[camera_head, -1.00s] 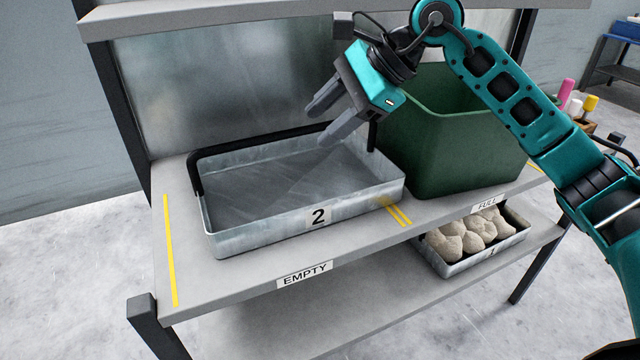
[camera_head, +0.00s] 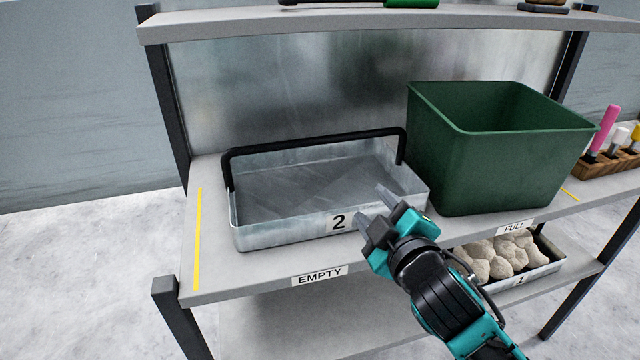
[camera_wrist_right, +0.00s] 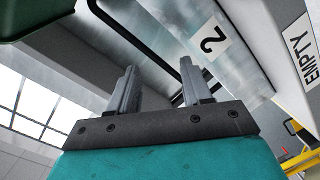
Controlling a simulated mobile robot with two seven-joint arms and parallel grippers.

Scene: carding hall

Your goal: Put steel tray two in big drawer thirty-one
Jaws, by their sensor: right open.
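Steel tray two (camera_head: 285,236) is a shallow, empty metal tray with a black handle bar (camera_head: 310,144) and a "2" label. It rests on the shelf section marked EMPTY. My right gripper (camera_head: 384,207) is open and empty at the tray's front right corner, covering part of its front wall. In the right wrist view, the two fingers (camera_wrist_right: 158,82) stand apart with nothing between them, and the tray's "2" label (camera_wrist_right: 211,41) shows beyond them. My left gripper is not in view. No drawer shows in these frames.
A green bin (camera_head: 490,165) stands right of the tray on the same shelf (camera_head: 255,280). Below, a tray marked 1 (camera_head: 525,277) holds several pale lumps. A wooden rack (camera_head: 600,168) with coloured sticks is at far right. An upper shelf (camera_head: 350,25) runs above.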

